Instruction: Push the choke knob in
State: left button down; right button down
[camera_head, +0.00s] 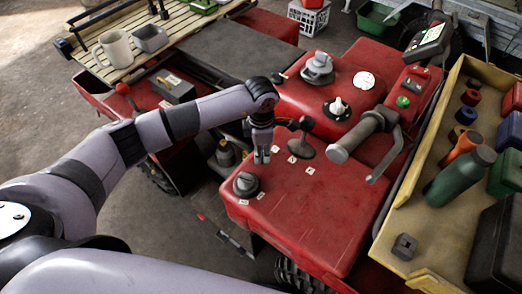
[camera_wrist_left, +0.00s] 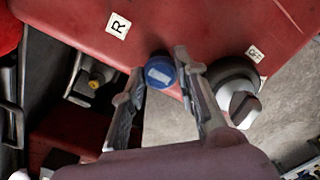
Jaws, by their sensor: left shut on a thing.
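My left gripper (camera_head: 262,157) points down at the near left edge of the red quad body (camera_head: 310,220). In the left wrist view its two fingers (camera_wrist_left: 161,78) are shut on a round blue knob with a white mark (camera_wrist_left: 161,72), which looks like the choke knob. The knob sits at the edge of the red panel. How far it stands out cannot be told. In the head view the gripper hides it. My right gripper is not in view.
A grey and black dial (camera_head: 246,184) is close to the left gripper; it also shows in the left wrist view (camera_wrist_left: 240,95). A black lever (camera_head: 302,140) and a handlebar grip (camera_head: 355,137) stand to the right. A yellow tray (camera_head: 405,215) holds bottles.

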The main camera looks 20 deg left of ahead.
pick_arm(q)
jog(key=shift+s+f, duration=0.1)
jog(key=c, duration=1.2)
grip_release()
notch_tip(320, 180, up, 12)
